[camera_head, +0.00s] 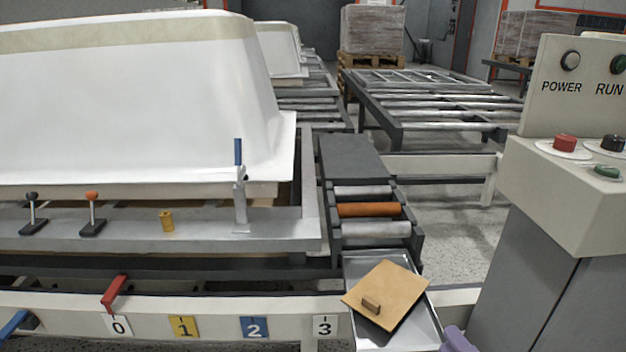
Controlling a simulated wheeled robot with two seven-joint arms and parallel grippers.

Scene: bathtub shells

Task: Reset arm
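A small purple part (458,341) shows at the bottom edge, just right of the metal tray; it seems to be the tip of my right gripper. Most of it is cut off by the frame, so its opening and anything in it cannot be seen. It is close to the tray's right side and below the control console.
A tray (430,335) holds a tilted tan board with a small block. Behind it is a short roller conveyor (375,230). A white tub shell (140,110) fills the left, above a rail with levers (115,292). The control console (560,180) stands right.

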